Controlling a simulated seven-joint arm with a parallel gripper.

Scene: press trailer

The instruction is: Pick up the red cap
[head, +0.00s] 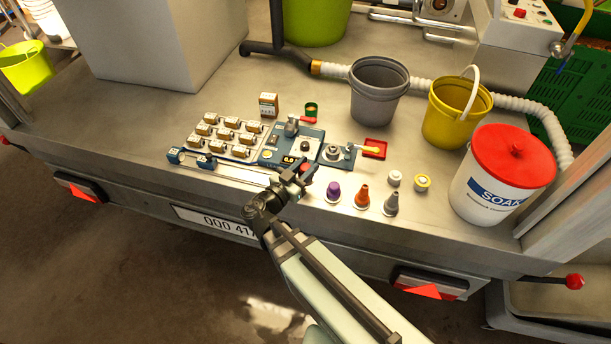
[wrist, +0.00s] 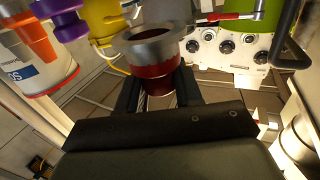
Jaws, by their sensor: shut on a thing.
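The red cap (wrist: 151,69) is dark red with a wide grey ring-like rim on the side facing up in the wrist view. It sits between the two fingers of my gripper (wrist: 158,92), which are shut on it from both sides. In the head view my gripper (head: 299,177) is over the front edge of the metal deck, just in front of the blue device. At that size the cap is mostly hidden by the fingers, and I cannot tell there whether it is clear of the deck.
Purple (head: 333,190), orange (head: 362,196) and grey (head: 390,204) nozzle-like pieces stand to the right. The blue device (head: 285,150) and a tray of small boxes (head: 222,140) lie behind and left. A red-lidded white bucket (head: 490,190) and yellow bucket (head: 450,118) stand at right.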

